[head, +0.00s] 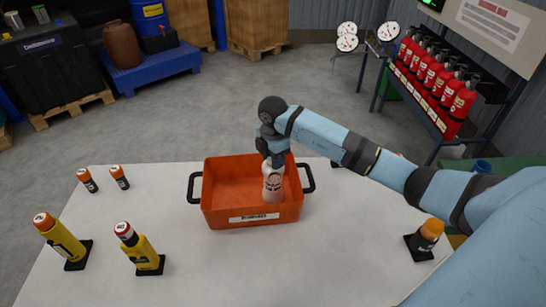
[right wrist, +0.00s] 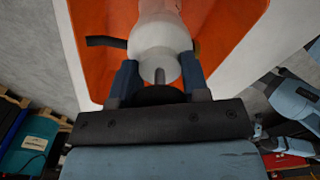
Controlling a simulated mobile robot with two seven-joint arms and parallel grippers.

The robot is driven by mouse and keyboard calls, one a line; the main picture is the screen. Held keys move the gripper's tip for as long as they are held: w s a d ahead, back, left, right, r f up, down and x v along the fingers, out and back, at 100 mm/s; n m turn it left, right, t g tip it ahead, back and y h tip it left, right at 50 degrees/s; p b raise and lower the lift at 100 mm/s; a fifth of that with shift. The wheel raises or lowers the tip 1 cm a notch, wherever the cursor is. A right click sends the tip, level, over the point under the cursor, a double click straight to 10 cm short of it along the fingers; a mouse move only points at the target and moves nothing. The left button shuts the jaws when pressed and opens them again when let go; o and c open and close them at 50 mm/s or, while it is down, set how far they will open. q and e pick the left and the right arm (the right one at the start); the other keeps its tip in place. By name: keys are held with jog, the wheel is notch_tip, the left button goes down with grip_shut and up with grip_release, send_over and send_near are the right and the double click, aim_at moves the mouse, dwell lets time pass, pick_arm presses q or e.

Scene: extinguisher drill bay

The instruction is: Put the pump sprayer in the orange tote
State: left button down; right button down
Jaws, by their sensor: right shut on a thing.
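The orange tote (head: 225,214) stands on the white table, with black handles at its left and right ends and a label on its front. The pump sprayer (head: 273,184), a whitish bottle with a dark reddish print, is upright inside the tote's right half. My right gripper (head: 272,158) is shut on the top of the sprayer from above. In the right wrist view the fingers (right wrist: 158,82) close around the sprayer's neck (right wrist: 160,45), with the orange tote behind it. I cannot tell whether the sprayer's base touches the tote floor. My left gripper is not in view.
Yellow bottles (head: 62,241) (head: 139,248) stand on black pads at the table's left. Two small orange-capped bottles (head: 87,180) (head: 119,177) stand behind them. An orange-topped dark bottle (head: 427,237) stands at the right. Bare table (head: 335,265) lies in front of the tote.

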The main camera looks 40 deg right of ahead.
jog(key=c, duration=0.6)
grip_release()
jog(key=shift+r, duration=0.15)
notch_tip(320, 180, up, 12)
jog(key=shift+f+b, duration=0.1)
jog(key=shift+b, duration=0.25)
